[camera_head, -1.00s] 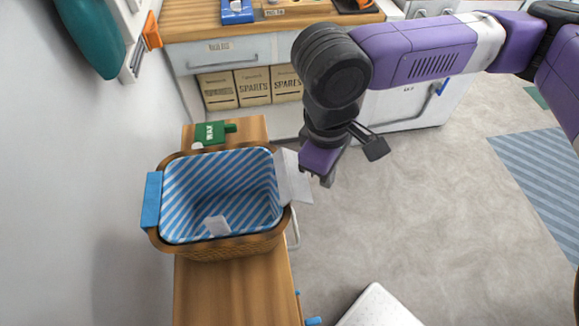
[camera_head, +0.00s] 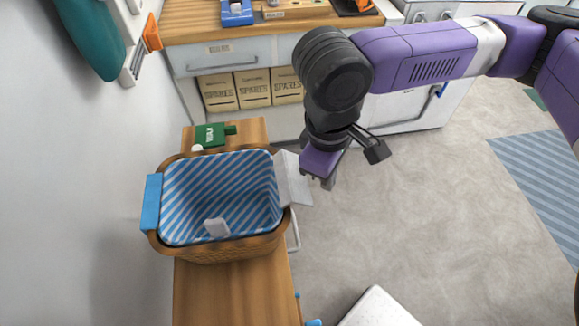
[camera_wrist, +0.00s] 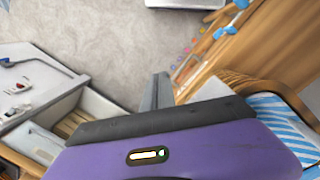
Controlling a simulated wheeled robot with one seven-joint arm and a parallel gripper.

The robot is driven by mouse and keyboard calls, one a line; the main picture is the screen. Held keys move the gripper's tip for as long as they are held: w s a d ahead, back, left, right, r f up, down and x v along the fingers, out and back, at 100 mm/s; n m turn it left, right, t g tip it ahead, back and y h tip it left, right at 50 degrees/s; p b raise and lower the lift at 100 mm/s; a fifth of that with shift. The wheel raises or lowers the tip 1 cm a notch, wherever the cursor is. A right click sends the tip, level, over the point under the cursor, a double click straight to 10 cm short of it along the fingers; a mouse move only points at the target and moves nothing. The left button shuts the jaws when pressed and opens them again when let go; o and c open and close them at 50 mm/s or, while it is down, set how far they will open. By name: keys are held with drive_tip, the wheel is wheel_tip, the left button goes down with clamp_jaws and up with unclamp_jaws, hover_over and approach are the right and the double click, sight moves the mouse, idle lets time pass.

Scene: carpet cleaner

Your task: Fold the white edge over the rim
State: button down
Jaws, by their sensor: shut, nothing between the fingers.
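A wicker basket (camera_head: 205,252) with a blue-and-white striped lining (camera_head: 225,185) stands on a wooden bench. The white edge (camera_head: 291,179) is a flap at the basket's right side, sticking outward past the rim; I cannot tell whether it touches the rim's outer face. The white edge also shows in the wrist view (camera_wrist: 208,90), beside the brown rim (camera_wrist: 268,88). A blue flap (camera_head: 151,203) lies over the left rim. My gripper (camera_head: 325,182) is shut and empty, just right of the white flap's outer side. Its fingers show in the wrist view (camera_wrist: 158,90).
A small white piece (camera_head: 216,227) lies inside the basket. A green box (camera_head: 209,135) stands on the bench (camera_head: 225,295) behind it. The wall (camera_head: 80,190) is close on the left. Open floor (camera_head: 400,220) lies to the right, with a white object (camera_head: 378,308) at the front.

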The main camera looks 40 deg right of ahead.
sight(306, 179)
drive_tip(key=shift+w+a+r+p, duration=0.4)
drive_tip(key=shift+a+r+p, duration=0.2)
drive_tip(key=shift+r+p, duration=0.5)
drive_tip(key=shift+w+a+r+p, duration=0.4)
drive_tip(key=shift+a+r+p, duration=0.25)
drive_tip(key=shift+r+p, duration=0.45)
drive_tip(key=shift+w+a+r+p, duration=0.4)
drive_tip(key=shift+a+r+p, duration=0.2)
drive_tip(key=shift+r+p, duration=0.5)
drive_tip(key=shift+f, duration=0.1)
